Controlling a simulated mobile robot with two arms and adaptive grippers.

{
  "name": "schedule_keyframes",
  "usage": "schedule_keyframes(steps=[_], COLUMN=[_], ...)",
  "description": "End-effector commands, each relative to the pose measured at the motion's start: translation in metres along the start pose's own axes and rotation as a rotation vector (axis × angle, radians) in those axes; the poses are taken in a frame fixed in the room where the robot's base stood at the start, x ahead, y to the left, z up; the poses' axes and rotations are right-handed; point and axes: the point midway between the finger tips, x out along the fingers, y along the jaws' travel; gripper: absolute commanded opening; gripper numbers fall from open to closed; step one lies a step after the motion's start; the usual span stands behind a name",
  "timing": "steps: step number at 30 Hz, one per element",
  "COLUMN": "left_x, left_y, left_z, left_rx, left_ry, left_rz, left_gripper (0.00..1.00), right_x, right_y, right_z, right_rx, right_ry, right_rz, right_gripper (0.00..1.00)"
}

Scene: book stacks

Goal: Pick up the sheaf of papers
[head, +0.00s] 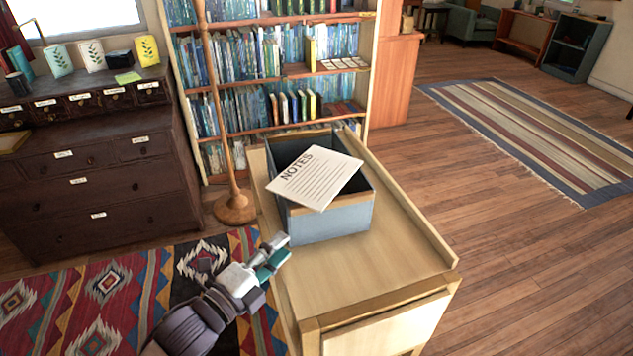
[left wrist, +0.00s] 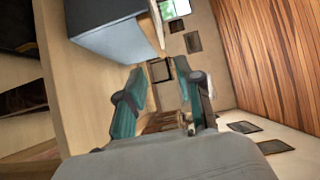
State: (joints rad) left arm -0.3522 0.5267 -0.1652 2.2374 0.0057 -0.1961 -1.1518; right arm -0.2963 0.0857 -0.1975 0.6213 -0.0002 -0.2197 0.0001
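The sheaf of papers (head: 316,178), a cream sheet marked NOTES with printed lines, rests tilted across the top of a grey-blue box (head: 330,221). The box stands on a light wooden table (head: 385,262). My left gripper (head: 275,251) is at the table's left edge, in front of and to the left of the box, apart from the papers. In the left wrist view its two teal fingers (left wrist: 163,100) are spread with nothing between them. The box (left wrist: 112,45) shows at upper left there, and the papers cannot be made out clearly. My right gripper is not in view.
A floor lamp (head: 235,207) stands left of the table, before a full bookshelf (head: 268,95). A dark labelled drawer chest (head: 95,195) is at left. The table's front and right parts are bare. A raised rim (head: 425,226) runs along its right side.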

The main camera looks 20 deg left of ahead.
Motion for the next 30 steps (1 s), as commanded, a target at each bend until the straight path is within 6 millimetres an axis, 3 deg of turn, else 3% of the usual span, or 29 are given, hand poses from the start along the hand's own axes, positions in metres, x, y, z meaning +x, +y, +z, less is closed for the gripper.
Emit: schedule_keyframes(steps=[12, 19, 30], left_x=[0.072, 0.089, 0.134], left_y=[-0.005, -0.005, -0.005], left_z=[-0.001, -0.001, 0.000], left_rx=[0.004, 0.003, 0.004], left_ry=[0.002, 0.003, 0.003], left_rz=[-0.008, -0.006, -0.006], left_gripper=[0.35, 0.35, 0.35], right_x=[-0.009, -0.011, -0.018], right_y=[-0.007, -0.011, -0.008], right_z=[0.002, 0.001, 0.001], right_rx=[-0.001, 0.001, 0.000], right_ry=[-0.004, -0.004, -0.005], right_rz=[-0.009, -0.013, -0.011], right_gripper=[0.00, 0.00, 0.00])
